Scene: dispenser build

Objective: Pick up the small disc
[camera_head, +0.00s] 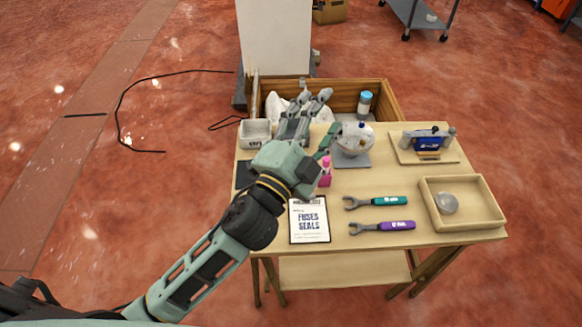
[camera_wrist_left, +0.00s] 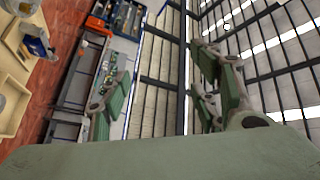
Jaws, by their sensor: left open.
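A round grey piece (camera_head: 447,203), perhaps the small disc, lies in the shallow wooden tray (camera_head: 487,222) at the right of the table. I cannot tell whether it is flat or domed. The tray also shows at the left edge of the left wrist view (camera_wrist_left: 18,103). My left gripper (camera_head: 322,114) is above the back left part of the table, well left of the tray. Its fingers are spread and nothing shows between them in the left wrist view (camera_wrist_left: 160,85). It hides part of the table behind it. My right gripper is not in view.
A white round device (camera_head: 354,139) stands on a grey plate beside my left gripper. A blue item in a holder (camera_head: 428,143) stands behind the tray.

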